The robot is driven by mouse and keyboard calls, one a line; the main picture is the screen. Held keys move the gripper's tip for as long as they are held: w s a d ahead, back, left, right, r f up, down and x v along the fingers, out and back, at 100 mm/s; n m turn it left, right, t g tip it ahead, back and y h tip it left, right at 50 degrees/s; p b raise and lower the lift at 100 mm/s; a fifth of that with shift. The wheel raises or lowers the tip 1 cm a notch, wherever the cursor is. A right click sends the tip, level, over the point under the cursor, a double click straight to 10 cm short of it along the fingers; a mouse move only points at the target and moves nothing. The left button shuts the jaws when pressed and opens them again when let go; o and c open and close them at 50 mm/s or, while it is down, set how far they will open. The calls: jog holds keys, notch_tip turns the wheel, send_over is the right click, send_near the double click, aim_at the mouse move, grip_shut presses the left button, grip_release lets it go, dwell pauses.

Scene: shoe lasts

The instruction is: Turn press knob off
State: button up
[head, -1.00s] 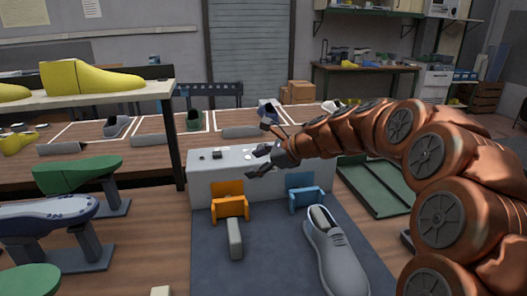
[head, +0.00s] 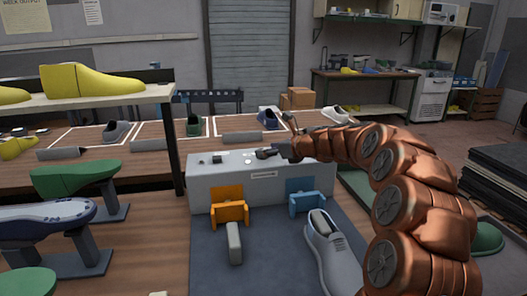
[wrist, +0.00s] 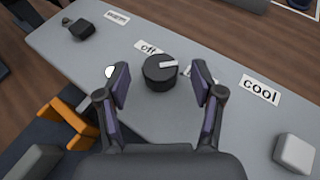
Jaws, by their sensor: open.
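The press (head: 230,186) is a light grey box behind the dark mat. Its black round knob (wrist: 160,78) has a white pointer bar, which points to the right in the wrist view. A label reading "off" (wrist: 148,48) lies at the knob's upper left. Another label is partly hidden behind the right finger. My gripper (wrist: 160,70) is open, with one finger on each side of the knob and visible gaps between. In the head view my gripper (head: 268,153) is over the box top and hides the knob. I cannot tell its height above the top.
A "cool" label (wrist: 260,90) and a pale square button (wrist: 294,153) are at the right of the box top. A black block (wrist: 81,29) is at the left. Orange (head: 229,208) and blue (head: 306,202) holders stand in front, near a grey shoe (head: 333,258).

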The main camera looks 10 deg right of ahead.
jog(key=shift+x, duration=1.45)
jog(key=shift+c, duration=0.4)
jog(key=c, duration=1)
jog(key=shift+d, duration=0.15)
jog(key=shift+c, duration=0.4)
jog(key=shift+r, duration=0.1)
